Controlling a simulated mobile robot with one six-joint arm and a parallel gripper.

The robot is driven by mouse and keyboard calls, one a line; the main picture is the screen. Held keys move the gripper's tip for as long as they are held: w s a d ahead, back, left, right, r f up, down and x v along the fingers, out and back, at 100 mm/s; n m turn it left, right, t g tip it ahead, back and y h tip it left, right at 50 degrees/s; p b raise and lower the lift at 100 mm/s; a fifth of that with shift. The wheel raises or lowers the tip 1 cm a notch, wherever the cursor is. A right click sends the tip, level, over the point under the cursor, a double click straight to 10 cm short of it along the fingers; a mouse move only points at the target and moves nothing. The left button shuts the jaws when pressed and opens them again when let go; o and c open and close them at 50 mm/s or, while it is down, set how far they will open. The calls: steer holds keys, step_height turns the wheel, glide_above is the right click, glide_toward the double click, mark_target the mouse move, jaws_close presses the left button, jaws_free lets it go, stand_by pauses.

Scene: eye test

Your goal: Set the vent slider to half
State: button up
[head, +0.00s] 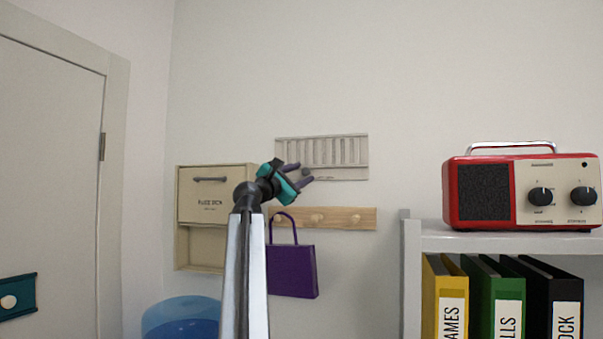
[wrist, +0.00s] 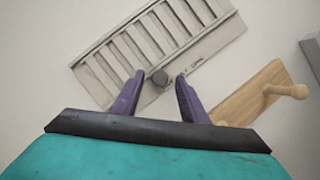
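The vent (head: 340,151) is a pale slatted panel on the wall, also tilted across the top of the wrist view (wrist: 117,58). My gripper (head: 306,173) is teal with purple fingers. I cannot tell whether the fingertips reach the knob's depth.
A wooden peg rail (head: 345,218) is below the vent, with a purple bag (head: 291,271) hanging from it. A beige wall box (head: 205,214) is at the left. A red radio (head: 483,193) stands on a grey shelf (head: 430,235) at the right.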

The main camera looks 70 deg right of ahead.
steer(key=shift+d, duration=0.2)
jaws_close()
steer(key=shift+s, duration=0.1)
steer(key=shift+s+d+p, duration=0.1)
steer(key=shift+s+p, duration=0.45)
steer(key=shift+s, duration=1.4)
jaws_free()
